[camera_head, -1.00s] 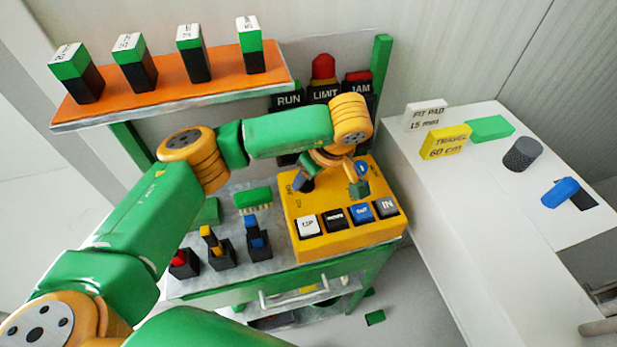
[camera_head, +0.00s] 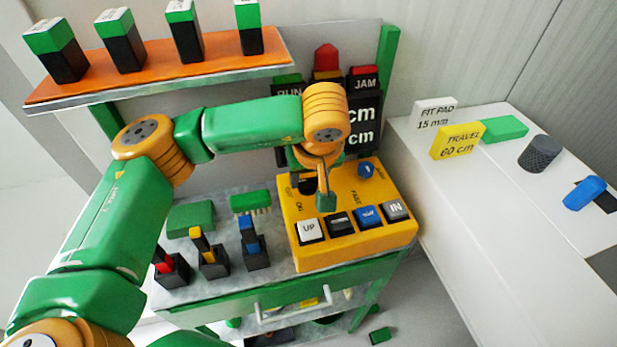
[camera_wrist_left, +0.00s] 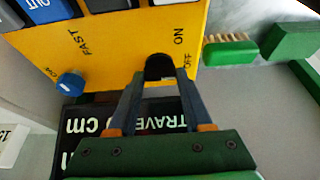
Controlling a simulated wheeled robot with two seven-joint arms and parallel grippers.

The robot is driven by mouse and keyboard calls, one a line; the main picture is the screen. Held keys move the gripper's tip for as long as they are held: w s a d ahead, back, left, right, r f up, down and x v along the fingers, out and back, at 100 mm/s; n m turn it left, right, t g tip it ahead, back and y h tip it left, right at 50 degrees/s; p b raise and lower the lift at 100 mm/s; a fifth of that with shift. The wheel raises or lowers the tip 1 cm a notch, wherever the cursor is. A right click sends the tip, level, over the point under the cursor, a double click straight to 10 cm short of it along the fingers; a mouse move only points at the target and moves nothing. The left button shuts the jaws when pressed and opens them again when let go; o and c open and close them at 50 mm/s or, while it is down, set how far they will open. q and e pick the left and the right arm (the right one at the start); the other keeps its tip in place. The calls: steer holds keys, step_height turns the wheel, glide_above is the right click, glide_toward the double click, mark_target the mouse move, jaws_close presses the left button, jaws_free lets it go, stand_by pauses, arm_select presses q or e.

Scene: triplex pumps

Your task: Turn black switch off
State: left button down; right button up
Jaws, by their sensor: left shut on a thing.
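The black switch (camera_wrist_left: 159,67) is a dark round-ended knob on the yellow control panel (camera_wrist_left: 122,45), beside the ON and OFF labels in the left wrist view. My left gripper (camera_wrist_left: 160,80) is shut on it, with one finger on each side. In the head view the black switch (camera_head: 307,184) is partly hidden by my left gripper (camera_head: 316,190), at the back left of the panel (camera_head: 374,187). The switch's exact setting is hard to tell. My right gripper is not in view.
A blue knob (camera_head: 366,170) sits at the panel's back right; UP and IN buttons (camera_head: 395,210) line its front. A dark display (camera_head: 360,122) stands behind. Red, yellow and blue levers (camera_head: 250,240) stand left. An orange shelf (camera_head: 190,82) is above.

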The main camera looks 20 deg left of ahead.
arm_select(q)
steer(key=shift+c, duration=1.6)
jaws_free()
steer(key=b+v, duration=0.1)
steer(key=v, duration=0.6)
